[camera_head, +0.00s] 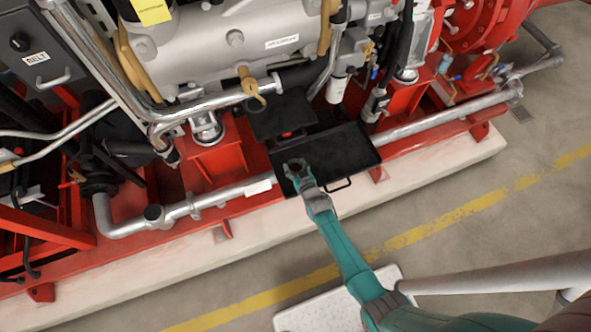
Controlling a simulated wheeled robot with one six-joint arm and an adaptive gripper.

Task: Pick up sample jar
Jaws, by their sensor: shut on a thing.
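My gripper (297,168) reaches in from the lower right, over the left part of an open black tray (345,150) on the front of the red pump frame. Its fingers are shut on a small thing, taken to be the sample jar. The jar itself is mostly hidden by the fingers and too small to make out against the dark tray. I cannot tell whether it touches the tray floor.
The silver engine block (235,35) and pipes stand behind the tray. A long silver pipe (440,118) runs along the red frame on both sides. A pale plinth edge (425,175) and open floor with a yellow line (440,225) lie in front.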

